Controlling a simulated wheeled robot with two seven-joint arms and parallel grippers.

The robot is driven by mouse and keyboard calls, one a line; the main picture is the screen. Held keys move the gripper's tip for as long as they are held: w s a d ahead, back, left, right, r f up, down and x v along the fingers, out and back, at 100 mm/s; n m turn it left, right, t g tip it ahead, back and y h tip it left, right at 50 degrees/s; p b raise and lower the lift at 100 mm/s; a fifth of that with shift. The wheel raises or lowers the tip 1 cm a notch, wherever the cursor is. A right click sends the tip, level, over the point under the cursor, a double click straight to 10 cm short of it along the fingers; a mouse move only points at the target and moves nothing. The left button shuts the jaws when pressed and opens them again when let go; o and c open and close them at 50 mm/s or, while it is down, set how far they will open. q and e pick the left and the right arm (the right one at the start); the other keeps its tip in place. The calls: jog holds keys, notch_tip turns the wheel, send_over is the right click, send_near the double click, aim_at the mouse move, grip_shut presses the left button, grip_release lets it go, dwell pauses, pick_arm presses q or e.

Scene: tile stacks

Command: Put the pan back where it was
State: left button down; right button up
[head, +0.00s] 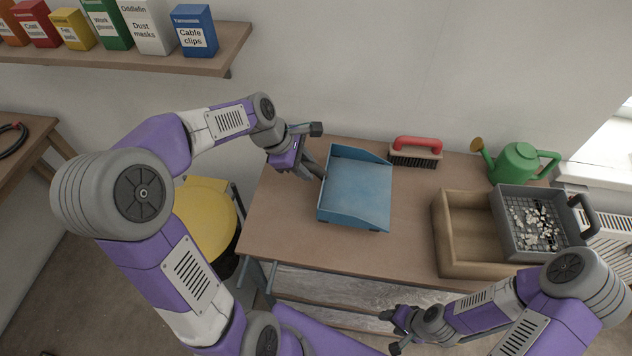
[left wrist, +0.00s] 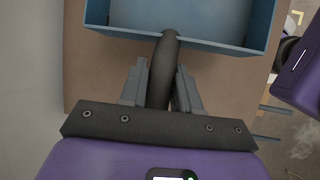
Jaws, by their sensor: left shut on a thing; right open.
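The blue pan (head: 358,195) is a dustpan with raised walls, over the left part of the workbench. It shows in the left wrist view (left wrist: 190,20) with its dark handle (left wrist: 166,75) toward me. My left gripper (head: 314,172) is shut on that handle, one finger on each side (left wrist: 162,82). I cannot tell whether the pan touches the bench top. My right gripper (head: 392,331) is open and empty, low in front of the bench's front edge.
The workbench (head: 410,240) also bears a red-handled brush (head: 416,150), a green watering can (head: 516,162) and a wooden box (head: 462,230). A grey sieve with pale pieces (head: 535,222) rests on the box. A yellow stool (head: 207,215) stands left of the bench. A shelf (head: 130,58) holds several boxes.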

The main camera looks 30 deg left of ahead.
pick_arm(q)
notch_tip(320, 180, down, 6)
jog(key=shift+w+r+b, duration=0.1)
jog(key=shift+b, duration=0.85)
jog(key=c, duration=0.8)
grip_release()
jog(key=shift+r, duration=0.1)
jog(key=p+v, duration=0.3)
jog(key=v, duration=0.9)
jog(key=shift+p, duration=0.3)
jog(key=shift+r, duration=0.1)
